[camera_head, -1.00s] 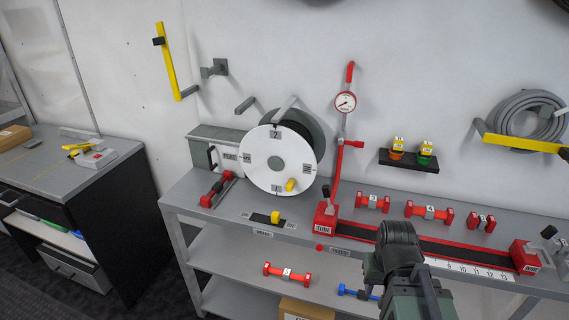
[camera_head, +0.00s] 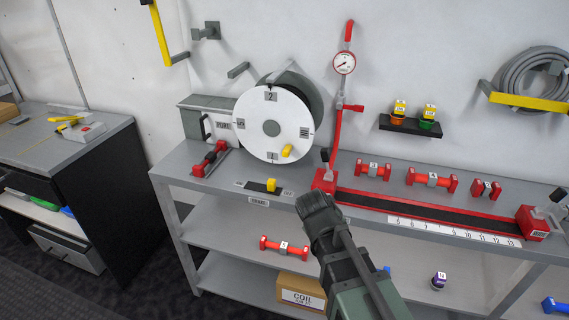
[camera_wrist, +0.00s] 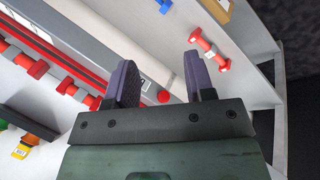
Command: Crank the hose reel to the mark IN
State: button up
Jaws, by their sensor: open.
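The hose reel is a white disc (camera_head: 252,128) with a dark drum behind it, standing on the bench at the back left of centre. Labels sit around its face; a 2 is at the top, and the small side labels are hard to read. A yellow crank knob (camera_head: 287,151) sticks out of the disc at lower right. My gripper (camera_head: 312,200) is in front of the bench, below and right of the reel, apart from it. In the wrist view its two dark fingers (camera_wrist: 159,82) are spread with nothing between them. The reel is not visible in the wrist view.
A red slide rail (camera_head: 430,207) with a numbered scale runs along the bench to the right. A yellow-knobbed slider (camera_head: 271,185) lies before the reel. A red upright lever with a gauge (camera_head: 344,63) stands right of it.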

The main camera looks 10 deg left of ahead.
jog(key=w+a+r+n+t+h+b, duration=0.1)
jog(key=w+a+n+t+h+b, duration=0.15)
jog(key=w+a+n+t, duration=0.6)
jog(key=n+t+y, duration=0.3)
jog(key=n+t, duration=0.3)
jog(key=n, duration=1.3)
send_near(285, 152)
jog(key=w, duration=0.3)
jog(key=w+d, duration=0.1)
jog(key=w, duration=0.3)
jog(key=w+d, duration=0.1)
jog(key=w, duration=0.3)
jog(key=shift+w+b, duration=0.2)
jog(key=shift+b, duration=0.1)
grip_shut()
